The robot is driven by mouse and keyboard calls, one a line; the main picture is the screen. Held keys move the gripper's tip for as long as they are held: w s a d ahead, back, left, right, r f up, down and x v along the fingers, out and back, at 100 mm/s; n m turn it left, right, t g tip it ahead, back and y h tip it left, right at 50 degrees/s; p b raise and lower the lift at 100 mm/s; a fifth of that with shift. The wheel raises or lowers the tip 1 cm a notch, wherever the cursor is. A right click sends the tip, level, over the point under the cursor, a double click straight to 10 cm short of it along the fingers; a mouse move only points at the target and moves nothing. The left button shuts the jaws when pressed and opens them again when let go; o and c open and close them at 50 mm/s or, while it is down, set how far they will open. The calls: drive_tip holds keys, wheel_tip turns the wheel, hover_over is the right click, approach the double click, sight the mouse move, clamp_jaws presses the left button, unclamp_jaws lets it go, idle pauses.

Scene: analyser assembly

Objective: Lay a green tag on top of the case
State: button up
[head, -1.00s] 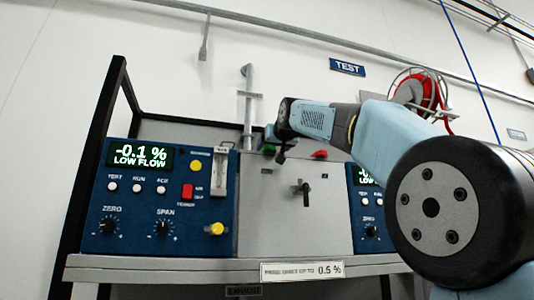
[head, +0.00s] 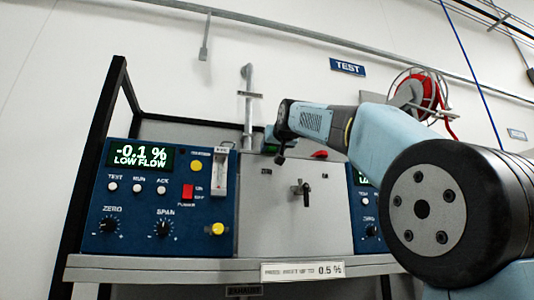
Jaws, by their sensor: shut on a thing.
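The case is the grey box (head: 270,215) with a black handle on its front, standing on the bench between two blue panels. My gripper (head: 279,157) is at the case's top front edge, small and partly hidden behind my wrist. It is shut on a green tag (head: 270,148), of which only a small green patch shows at the top of the case. I cannot tell whether the tag touches the top. A red tag (head: 319,154) lies on the case top to the right.
The left blue analyser panel (head: 130,225) reads -0.1 % LOW FLOW. A second blue panel (head: 365,205) is partly hidden by my arm. A vertical pipe (head: 248,105) rises behind the case. A red hose reel (head: 420,95) hangs on the wall at right.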

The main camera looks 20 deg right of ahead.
drive_tip(key=shift+c, duration=0.6)
drive_tip(key=shift+r, duration=0.25)
drive_tip(key=shift+r, duration=0.35)
drive_tip(key=s, duration=1.2)
idle(0.7)
idle(0.5)
